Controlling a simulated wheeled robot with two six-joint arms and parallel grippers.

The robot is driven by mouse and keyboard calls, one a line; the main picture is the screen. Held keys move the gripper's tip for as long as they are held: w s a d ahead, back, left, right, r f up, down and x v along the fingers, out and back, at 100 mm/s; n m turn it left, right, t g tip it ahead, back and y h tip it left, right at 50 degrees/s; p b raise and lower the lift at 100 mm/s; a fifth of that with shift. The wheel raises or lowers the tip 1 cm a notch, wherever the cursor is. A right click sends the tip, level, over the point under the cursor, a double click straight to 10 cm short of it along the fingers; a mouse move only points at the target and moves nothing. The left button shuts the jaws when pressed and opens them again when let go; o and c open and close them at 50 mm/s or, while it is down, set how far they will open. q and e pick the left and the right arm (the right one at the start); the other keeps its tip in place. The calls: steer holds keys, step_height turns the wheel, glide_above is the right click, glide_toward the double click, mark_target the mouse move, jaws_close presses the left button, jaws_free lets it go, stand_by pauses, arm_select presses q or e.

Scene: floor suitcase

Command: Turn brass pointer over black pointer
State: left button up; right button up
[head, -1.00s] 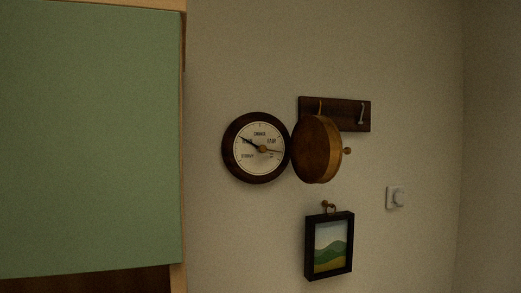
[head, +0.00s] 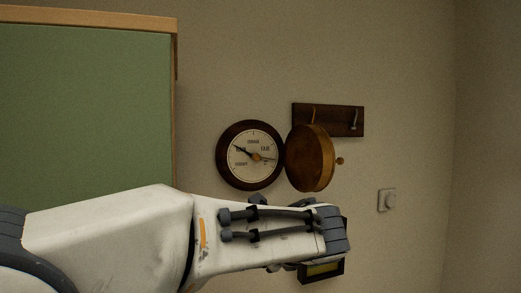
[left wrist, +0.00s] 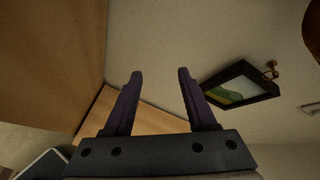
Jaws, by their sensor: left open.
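A round barometer (head: 250,155) with a dark wooden rim and cream dial hangs on the wall in the head view. Its black pointer (head: 242,150) points to the upper left. Its brass pointer (head: 266,158) points right and slightly down, apart from the black one. The round brass-edged cover (head: 310,158) stands swung open on the right side. My left arm reaches in from the left below the barometer, and its fingers are hidden there. In the left wrist view my left gripper (left wrist: 158,75) is open and empty. The right gripper is not in view.
A dark hook rack (head: 328,119) hangs behind the cover. A framed landscape picture (left wrist: 240,88) hangs below, mostly hidden by my arm in the head view. A white dial switch (head: 387,200) is at right. A green board (head: 85,115) is at left.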

mark_target(257, 157)
arm_select(q)
steer(key=w+d+r+m+t+y+p, duration=0.1)
steer(key=w+r+m+t, duration=0.25)
steer(key=r, duration=0.55)
steer(key=w+d+r+m+t+y+p, duration=0.15)
steer(key=w+r, duration=0.25)
steer(key=r, duration=0.5)
steer(key=shift+t, duration=0.3)
steer(key=p+x, duration=0.3)
steer(key=x, duration=0.5)
steer(key=shift+w+a+p, duration=0.25)
steer(key=shift+p, duration=0.1)
steer(key=shift+w+a+f+m, duration=0.2)
steer(key=shift+w+m, duration=0.1)
steer(key=shift+w, duration=0.15)
jaws_close()
